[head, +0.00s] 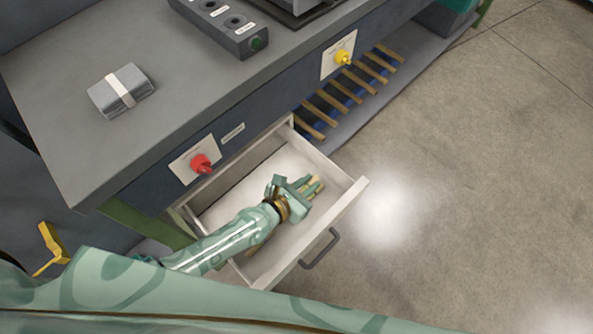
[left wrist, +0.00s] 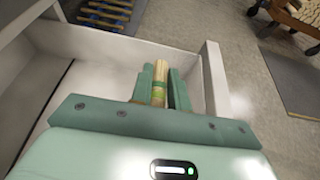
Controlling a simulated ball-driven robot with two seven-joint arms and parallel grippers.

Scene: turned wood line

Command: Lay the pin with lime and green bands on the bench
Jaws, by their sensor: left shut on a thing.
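The pin (left wrist: 160,85) is pale wood with lime and green bands, seen between the fingers in the left wrist view. In the head view a bit of its pale wood (head: 316,183) shows at the fingers. My left gripper (head: 306,188) is shut on it, inside the open drawer (head: 357,190); its fingers also show in the left wrist view (left wrist: 160,88). The pin's lower part is hidden by the gripper. The bench (head: 60,140) has a grey top, above and left of the drawer. My right gripper is not in view.
The bench top's near left part is clear. The drawer has raised walls.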

